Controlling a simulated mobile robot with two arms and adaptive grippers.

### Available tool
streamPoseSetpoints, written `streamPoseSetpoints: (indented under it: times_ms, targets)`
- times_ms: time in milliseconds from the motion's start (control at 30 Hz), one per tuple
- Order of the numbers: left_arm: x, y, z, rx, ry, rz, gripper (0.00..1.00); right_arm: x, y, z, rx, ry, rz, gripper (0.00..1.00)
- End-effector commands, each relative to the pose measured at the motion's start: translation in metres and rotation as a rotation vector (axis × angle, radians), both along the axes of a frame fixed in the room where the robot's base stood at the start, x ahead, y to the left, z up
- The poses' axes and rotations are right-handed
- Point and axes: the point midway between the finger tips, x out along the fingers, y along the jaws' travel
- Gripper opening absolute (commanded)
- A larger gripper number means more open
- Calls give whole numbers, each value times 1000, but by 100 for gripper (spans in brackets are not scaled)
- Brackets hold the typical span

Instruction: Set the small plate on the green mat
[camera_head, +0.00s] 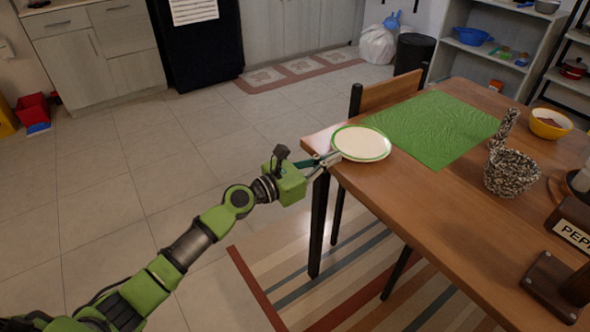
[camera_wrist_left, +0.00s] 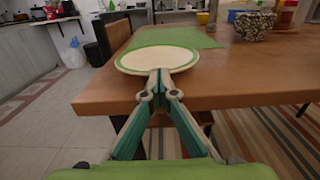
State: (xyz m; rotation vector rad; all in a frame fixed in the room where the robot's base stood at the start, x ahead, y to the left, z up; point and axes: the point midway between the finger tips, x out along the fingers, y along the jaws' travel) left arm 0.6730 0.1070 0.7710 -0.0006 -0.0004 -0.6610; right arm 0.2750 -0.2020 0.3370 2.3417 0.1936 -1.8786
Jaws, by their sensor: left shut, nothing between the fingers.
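The small plate (camera_head: 361,144) is cream with a green rim. It lies flat at the left end of the wooden table, right by the near corner of the green mat (camera_head: 435,128). Its far edge meets or slightly overlaps the mat; most of it is over bare wood. In the left wrist view the plate (camera_wrist_left: 157,59) is just ahead of the fingertips, with the mat (camera_wrist_left: 180,38) behind it. My left gripper (camera_head: 331,159) has its fingertips together at the plate's near edge, with nothing held between them. My right gripper is not in view.
The wooden table (camera_head: 440,205) also holds a speckled pot-like object (camera_head: 511,172), a yellow bowl (camera_head: 550,124) and a dark dispenser stand labelled PEP (camera_head: 573,230). A chair (camera_head: 392,90) stands at the far side. Most of the mat is clear.

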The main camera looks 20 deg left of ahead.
Motion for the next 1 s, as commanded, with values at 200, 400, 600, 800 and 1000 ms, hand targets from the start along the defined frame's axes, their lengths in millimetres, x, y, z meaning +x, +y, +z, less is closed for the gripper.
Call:
streamPoseSetpoints:
  times_ms: [200,400,600,800,1000]
  targets:
    - [42,-34,1,-5,0,0,0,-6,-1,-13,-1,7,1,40]
    - [60,-48,0,-1,1,-2,0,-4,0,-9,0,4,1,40]
    - [62,-50,0,1,-1,-2,0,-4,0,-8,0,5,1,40]
    - [62,-49,0,0,0,-2,0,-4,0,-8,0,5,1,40]
    - [51,-40,-1,2,0,0,0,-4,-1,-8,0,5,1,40]
